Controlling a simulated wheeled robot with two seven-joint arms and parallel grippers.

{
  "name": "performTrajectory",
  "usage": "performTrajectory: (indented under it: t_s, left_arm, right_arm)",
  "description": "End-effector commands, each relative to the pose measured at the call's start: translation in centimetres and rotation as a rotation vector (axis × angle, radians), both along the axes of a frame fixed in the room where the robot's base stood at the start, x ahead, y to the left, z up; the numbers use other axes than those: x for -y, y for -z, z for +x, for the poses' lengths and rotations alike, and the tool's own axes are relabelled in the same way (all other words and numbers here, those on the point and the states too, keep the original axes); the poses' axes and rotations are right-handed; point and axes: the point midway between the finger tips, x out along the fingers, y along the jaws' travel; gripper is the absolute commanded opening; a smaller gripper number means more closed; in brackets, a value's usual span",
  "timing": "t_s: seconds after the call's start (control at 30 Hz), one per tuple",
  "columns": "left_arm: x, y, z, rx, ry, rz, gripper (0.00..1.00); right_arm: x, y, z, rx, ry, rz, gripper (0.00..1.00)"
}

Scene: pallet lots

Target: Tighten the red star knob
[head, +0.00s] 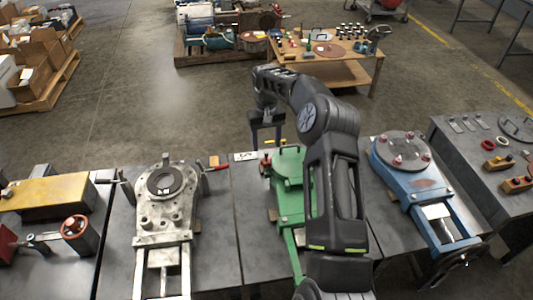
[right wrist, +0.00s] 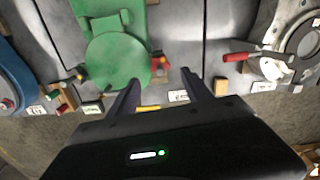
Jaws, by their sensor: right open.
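A small red knob (right wrist: 163,62) shows at the edge of the round green plate (right wrist: 118,60) in the right wrist view; its star shape is too small to make out. In the head view the green fixture (head: 287,168) stands on the middle table, partly hidden by my right arm. My right gripper (head: 266,147) is open above the fixture's far edge. In the right wrist view its two fingers (right wrist: 162,92) are spread and empty, apart from the red knob. My left gripper is in neither view.
A blue fixture (head: 405,180) stands to the right. Beyond the tables is open floor, then a wooden workbench (head: 345,75).

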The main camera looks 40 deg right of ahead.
Motion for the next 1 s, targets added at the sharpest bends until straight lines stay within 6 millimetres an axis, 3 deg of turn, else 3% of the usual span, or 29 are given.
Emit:
performTrajectory:
  t_s: [0.27, 0.7, 1.0]
  left_arm:
    - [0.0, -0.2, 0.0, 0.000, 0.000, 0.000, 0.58]
    - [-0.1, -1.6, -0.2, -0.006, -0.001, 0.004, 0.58]
    - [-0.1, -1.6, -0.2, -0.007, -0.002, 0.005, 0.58]
  right_arm:
    - [0.0, 0.7, 0.0, -0.001, 0.000, 0.000, 0.58]
    - [0.0, 6.7, -0.1, -0.003, 0.000, 0.001, 0.58]
    - [0.0, 7.8, 0.0, 0.001, 0.000, 0.000, 0.58]
